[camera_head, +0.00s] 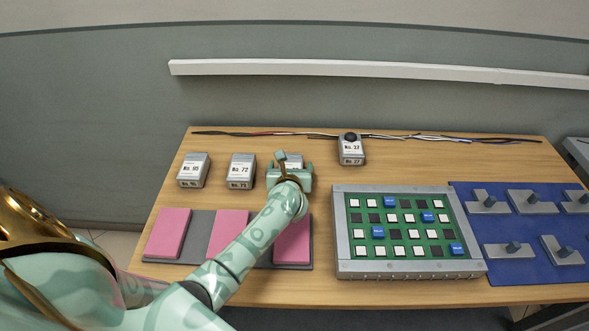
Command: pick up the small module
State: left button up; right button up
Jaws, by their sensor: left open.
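Several small grey modules with white number labels stand in a row at the back of the wooden table. The module No. 85 (194,170) is at the left and the module No. 72 (241,171) is right of it. A third module (294,160) is mostly hidden behind my left gripper (286,162), so its number cannot be read. The module No. 37 (351,151), with a dark round knob on top, stands farther right. My left gripper is open at the third module; I cannot tell whether it touches it. My right gripper is not in view.
Pink pads (168,233) lie on a grey board at the front left, under my left arm. A grey-framed green board (411,273) with white, black and blue squares is at centre right. A blue mat (535,228) holds grey blocks. Thin cables (440,137) run along the back edge.

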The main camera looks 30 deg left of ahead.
pick_arm(q)
jog(key=shift+s, duration=0.1)
jog(key=shift+c, duration=1.2)
jog(key=shift+d, duration=0.1)
jog(key=c, duration=1)
jog(key=shift+c, duration=0.6)
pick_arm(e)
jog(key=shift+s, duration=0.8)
pick_arm(q)
jog(key=shift+r, duration=0.1)
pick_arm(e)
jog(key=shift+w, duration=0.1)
